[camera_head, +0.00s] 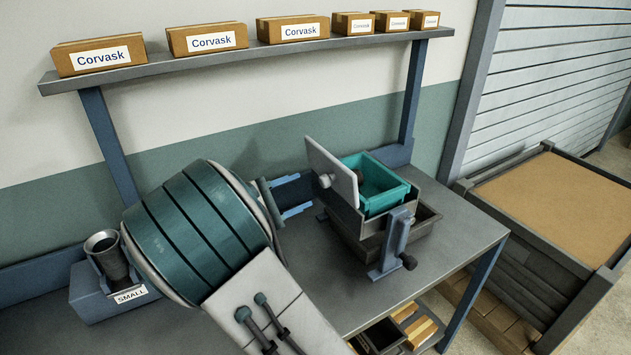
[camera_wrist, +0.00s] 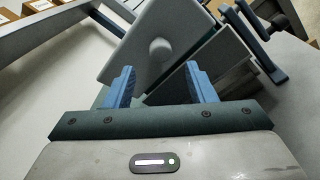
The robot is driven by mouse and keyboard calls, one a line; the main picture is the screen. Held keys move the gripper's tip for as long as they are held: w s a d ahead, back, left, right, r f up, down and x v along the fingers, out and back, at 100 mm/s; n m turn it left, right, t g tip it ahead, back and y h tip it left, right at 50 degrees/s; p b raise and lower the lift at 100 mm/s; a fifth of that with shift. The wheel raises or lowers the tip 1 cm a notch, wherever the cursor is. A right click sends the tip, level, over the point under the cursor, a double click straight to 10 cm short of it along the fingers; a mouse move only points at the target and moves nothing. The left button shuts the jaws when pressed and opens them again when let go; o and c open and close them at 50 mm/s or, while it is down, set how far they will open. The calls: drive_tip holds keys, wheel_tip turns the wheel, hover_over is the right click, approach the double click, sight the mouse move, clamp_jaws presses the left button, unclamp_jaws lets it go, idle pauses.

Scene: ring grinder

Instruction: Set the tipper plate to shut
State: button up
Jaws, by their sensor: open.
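The pale grey plate (camera_head: 328,170), which I take to be the tipper plate, stands steeply tilted at the left side of a teal open box (camera_head: 383,188). A round grey knob (camera_head: 325,181) sits on its face. In the wrist view the plate (camera_wrist: 190,28) is just beyond my fingers, with its knob (camera_wrist: 160,49) between them in line of sight. My gripper (camera_head: 306,194) is open and empty, to the left of the plate and facing it. It also shows in the wrist view (camera_wrist: 160,72). I cannot tell whether a finger touches the plate.
A blue bracket with a dark crank handle (camera_head: 404,258) stands in front of the box. A dark tray (camera_head: 428,220) lies beneath it. A holder labelled SMALL (camera_head: 128,292) is at left. A shelf (camera_head: 240,57) with several cartons runs above. The bench's right end (camera_head: 470,235) is clear.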

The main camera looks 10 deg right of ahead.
sight(321, 182)
drive_tip(key=p+x, duration=0.1)
drive_tip(key=x, duration=0.4)
drive_tip(key=shift+w+d, duration=0.15)
drive_tip(key=shift+d, duration=0.2)
clamp_jaws()
